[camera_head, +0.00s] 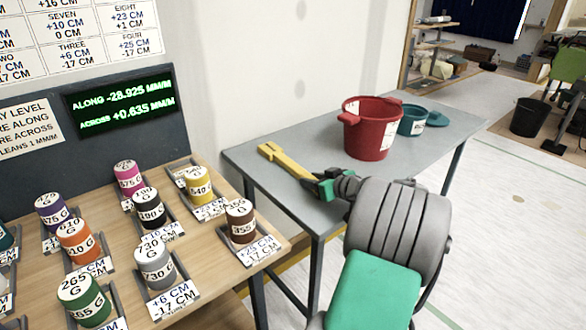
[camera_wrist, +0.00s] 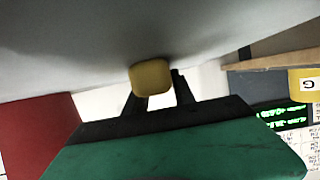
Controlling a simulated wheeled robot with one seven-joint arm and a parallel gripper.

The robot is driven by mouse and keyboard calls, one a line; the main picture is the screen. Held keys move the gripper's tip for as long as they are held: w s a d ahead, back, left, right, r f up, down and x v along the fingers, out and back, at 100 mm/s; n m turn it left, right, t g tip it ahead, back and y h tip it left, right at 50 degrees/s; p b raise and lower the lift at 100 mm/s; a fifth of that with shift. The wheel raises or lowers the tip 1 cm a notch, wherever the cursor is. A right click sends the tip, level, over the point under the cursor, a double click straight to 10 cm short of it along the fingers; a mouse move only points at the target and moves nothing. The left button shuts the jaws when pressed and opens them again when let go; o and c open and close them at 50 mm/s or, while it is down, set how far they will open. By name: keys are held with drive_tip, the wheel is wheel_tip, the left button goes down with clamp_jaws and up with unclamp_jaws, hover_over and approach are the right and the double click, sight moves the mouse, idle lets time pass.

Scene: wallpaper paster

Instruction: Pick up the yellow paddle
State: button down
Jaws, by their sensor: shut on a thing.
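The yellow paddle (camera_head: 284,160) lies along the left part of the grey table in the head view, its wide notched end toward the back left. My gripper (camera_head: 326,190) is at the paddle's near right end and shut on it. In the wrist view the yellow end of the paddle (camera_wrist: 151,77) shows between the dark fingers of my gripper (camera_wrist: 160,92). I cannot tell whether the paddle touches the tabletop or is slightly above it.
The grey table (camera_head: 290,200) also holds a red bucket (camera_head: 370,140) and a teal pot (camera_head: 411,121) behind my arm. A wooden bench (camera_head: 215,270) with several labelled weights, including a brown one (camera_head: 240,222), stands at left. A lit display (camera_head: 120,103) is above it.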

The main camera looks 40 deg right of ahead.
drive_tip(key=r, duration=0.2)
drive_tip(key=r+p, duration=0.1)
drive_tip(key=r, duration=0.1)
drive_tip(key=shift+s+d, duration=0.2)
drive_tip(key=s+d+r+p, duration=0.2)
drive_tip(key=s+d+r, duration=0.4)
drive_tip(key=s+r, duration=0.3)
drive_tip(key=s, duration=0.3)
drive_tip(key=c, duration=1.6)
unclamp_jaws()
clamp_jaws()
